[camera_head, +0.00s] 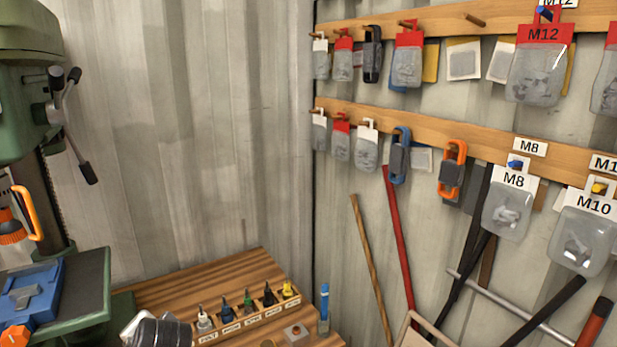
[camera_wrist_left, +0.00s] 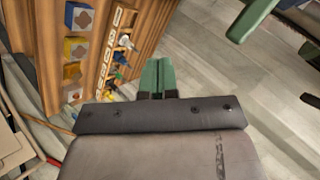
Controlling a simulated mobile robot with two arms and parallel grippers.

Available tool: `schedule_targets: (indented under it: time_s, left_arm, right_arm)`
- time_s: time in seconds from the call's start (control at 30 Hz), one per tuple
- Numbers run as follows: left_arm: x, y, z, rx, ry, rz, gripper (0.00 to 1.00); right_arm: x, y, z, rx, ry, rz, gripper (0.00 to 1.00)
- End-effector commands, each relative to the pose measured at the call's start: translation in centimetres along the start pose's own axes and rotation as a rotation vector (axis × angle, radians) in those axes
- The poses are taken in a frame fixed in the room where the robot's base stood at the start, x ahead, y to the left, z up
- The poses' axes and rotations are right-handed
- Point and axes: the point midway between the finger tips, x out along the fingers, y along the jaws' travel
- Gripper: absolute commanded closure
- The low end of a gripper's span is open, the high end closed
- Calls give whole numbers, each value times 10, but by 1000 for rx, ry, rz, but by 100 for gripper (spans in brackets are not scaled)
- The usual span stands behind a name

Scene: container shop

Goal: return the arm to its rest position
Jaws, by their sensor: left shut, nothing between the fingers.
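My left gripper (camera_wrist_left: 157,77) shows in the left wrist view, with its two green fingers side by side and touching. It is shut and nothing shows between the fingertips. Beyond and to the left of it is the wooden workbench (camera_wrist_left: 150,22), with a labelled rack (camera_wrist_left: 108,52) of small coloured-tip items along its edge. In the head view the same bench (camera_head: 200,277) is at the bottom. I do not see either gripper's fingers there. My right gripper is in neither view.
A green drill press (camera_head: 28,95) stands at the left, with a blue vise (camera_head: 30,290). A labelled rack (camera_head: 250,322) and a blue marker (camera_head: 324,302) are on the bench. Wooden peg rails (camera_head: 430,122) hold bagged parts at the right.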

Motion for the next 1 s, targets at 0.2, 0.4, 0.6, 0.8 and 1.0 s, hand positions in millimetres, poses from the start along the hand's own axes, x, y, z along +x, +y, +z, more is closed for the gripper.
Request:
schedule_targets:
  time_s: [0.2,0.4,0.6,0.8,1.0]
  left_arm:
    - [-5,87,82,-74,-17,225,100]
    - [-35,146,150,-162,-66,427,100]
    - [-67,178,194,-233,-122,568,100]
    - [-98,198,227,-291,-183,677,100]
    - [-77,228,236,-300,-211,705,100]
  right_arm:
    - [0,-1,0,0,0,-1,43]
    - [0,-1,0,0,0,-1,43]
    - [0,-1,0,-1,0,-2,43]
    - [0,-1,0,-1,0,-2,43]
    - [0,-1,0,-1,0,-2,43]
